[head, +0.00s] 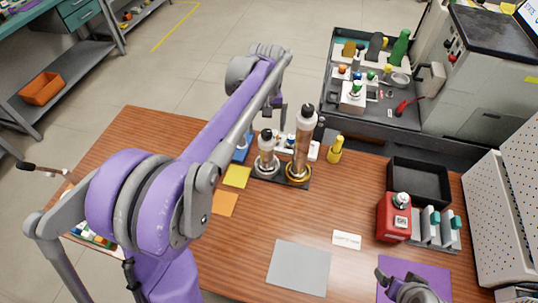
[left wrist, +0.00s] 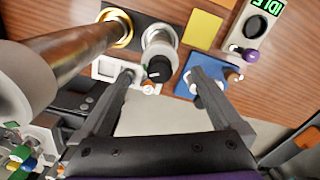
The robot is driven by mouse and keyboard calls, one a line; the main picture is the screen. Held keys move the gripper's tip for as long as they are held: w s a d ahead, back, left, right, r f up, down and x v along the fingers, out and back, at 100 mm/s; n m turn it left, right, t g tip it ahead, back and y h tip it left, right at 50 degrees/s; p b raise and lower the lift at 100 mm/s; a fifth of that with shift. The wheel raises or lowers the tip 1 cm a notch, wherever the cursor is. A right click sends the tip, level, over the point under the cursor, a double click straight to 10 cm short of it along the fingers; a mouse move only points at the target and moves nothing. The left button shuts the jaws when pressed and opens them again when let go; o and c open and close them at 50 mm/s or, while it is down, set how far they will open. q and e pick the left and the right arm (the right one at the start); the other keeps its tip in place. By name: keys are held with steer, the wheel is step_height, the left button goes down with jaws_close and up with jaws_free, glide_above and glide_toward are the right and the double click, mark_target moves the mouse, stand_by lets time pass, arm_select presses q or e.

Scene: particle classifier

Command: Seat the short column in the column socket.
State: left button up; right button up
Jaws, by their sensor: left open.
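The short column (head: 266,157), a clear cylinder with a black cap, stands upright on a dark base plate (head: 279,181) at the table's back edge. Its foot hides the column socket, so I cannot tell how deep it sits. The taller brown column (head: 303,142) stands beside it in a brass ring (head: 298,173). My left gripper (head: 277,118) is open above the short column. In the left wrist view its two fingers (left wrist: 163,78) lie either side of the short column's black cap (left wrist: 158,69), apart from it. My right gripper (head: 405,286) is over the purple mat; its jaws are unclear.
The tall column (left wrist: 60,60) stands close beside the left gripper. A yellow bottle (head: 335,150), a white strip and a blue block (left wrist: 205,75) are near. A black tray (head: 418,181) and red box (head: 392,219) stand right. The middle of the table is clear around a grey mat (head: 299,267).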

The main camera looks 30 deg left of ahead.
mark_target(267, 140)
arm_select(q)
step_height(267, 140, down, 7)
steer(key=shift+s+d+r, duration=0.1)
steer(key=shift+s+r, duration=0.05)
steer(key=shift+r, duration=0.05)
steer(key=shift+c, duration=0.3)
jaws_close()
stand_by(0.4)
